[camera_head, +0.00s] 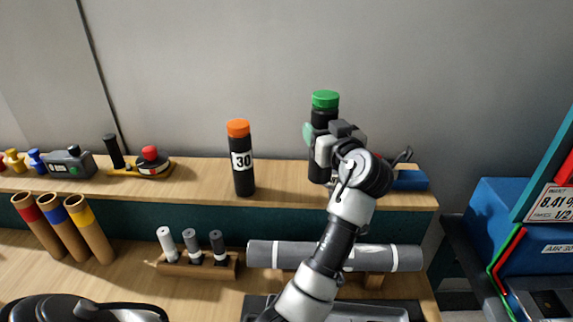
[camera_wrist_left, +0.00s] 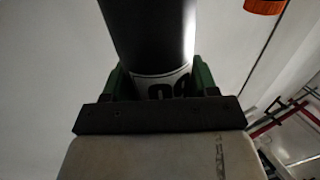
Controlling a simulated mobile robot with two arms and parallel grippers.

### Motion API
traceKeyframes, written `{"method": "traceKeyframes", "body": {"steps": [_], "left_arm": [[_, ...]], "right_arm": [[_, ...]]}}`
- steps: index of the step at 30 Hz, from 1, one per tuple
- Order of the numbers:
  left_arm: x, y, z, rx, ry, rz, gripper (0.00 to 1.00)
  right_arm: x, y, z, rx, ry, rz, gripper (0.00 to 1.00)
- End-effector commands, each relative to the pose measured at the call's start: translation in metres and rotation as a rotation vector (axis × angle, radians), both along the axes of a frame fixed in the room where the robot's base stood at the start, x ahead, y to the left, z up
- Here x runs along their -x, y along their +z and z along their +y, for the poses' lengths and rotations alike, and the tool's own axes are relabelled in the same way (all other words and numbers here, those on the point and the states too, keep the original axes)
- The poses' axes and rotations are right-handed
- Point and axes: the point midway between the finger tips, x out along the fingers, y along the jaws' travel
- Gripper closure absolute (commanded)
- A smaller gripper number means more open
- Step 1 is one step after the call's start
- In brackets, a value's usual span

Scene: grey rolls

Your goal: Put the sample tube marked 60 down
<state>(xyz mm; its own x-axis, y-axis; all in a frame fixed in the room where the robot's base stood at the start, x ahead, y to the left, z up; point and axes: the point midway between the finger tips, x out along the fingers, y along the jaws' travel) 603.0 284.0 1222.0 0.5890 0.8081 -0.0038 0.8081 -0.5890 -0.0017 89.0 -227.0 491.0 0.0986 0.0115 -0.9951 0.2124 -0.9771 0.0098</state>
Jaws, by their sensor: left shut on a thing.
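A black sample tube with a green cap (camera_head: 325,100) stands upright over the right part of the wooden shelf. My left gripper (camera_head: 322,138) is shut on this tube around its middle. In the left wrist view, the tube (camera_wrist_left: 150,35) lies between the green fingers of the left gripper (camera_wrist_left: 160,82). Its white label shows dark digits, partly hidden by the gripper, so I cannot read the full number. I cannot tell whether the tube's base touches the shelf. My right gripper is not in view.
A black tube marked 30 with an orange cap (camera_head: 241,160) stands on the shelf (camera_head: 205,178) to the left. A blue object (camera_head: 410,180) lies at the shelf's right end. Shelf between the two tubes is clear.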

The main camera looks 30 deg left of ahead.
Motion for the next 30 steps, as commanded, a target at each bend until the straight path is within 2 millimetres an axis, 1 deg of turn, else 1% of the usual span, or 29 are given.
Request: {"method": "traceKeyframes", "body": {"steps": [1,6,9,12,17,24,27,30], "left_arm": [[-0.001,-0.003,0.013,-0.004,0.006,0.006,0.67],[-0.007,-0.026,0.053,-0.005,0.005,0.005,0.67],[-0.01,-0.039,0.073,-0.004,0.004,0.004,0.67],[-0.013,-0.049,0.086,-0.004,0.003,0.003,0.67],[-0.014,-0.058,0.095,-0.001,0.002,0.002,0.67],[-0.014,-0.09,0.095,-0.002,0.001,0.004,0.67],[-0.014,-0.096,0.095,-0.002,0.002,0.0,0.67],[-0.014,-0.097,0.095,-0.002,0.002,-0.001,0.67]], "right_arm": [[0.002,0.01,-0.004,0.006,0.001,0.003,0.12],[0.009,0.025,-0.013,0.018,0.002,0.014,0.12],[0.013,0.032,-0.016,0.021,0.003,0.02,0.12],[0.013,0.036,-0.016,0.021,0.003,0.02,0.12],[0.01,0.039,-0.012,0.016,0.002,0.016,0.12],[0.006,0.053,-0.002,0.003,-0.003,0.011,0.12],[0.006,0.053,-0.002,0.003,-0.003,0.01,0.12],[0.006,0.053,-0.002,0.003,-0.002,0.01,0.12]]}}
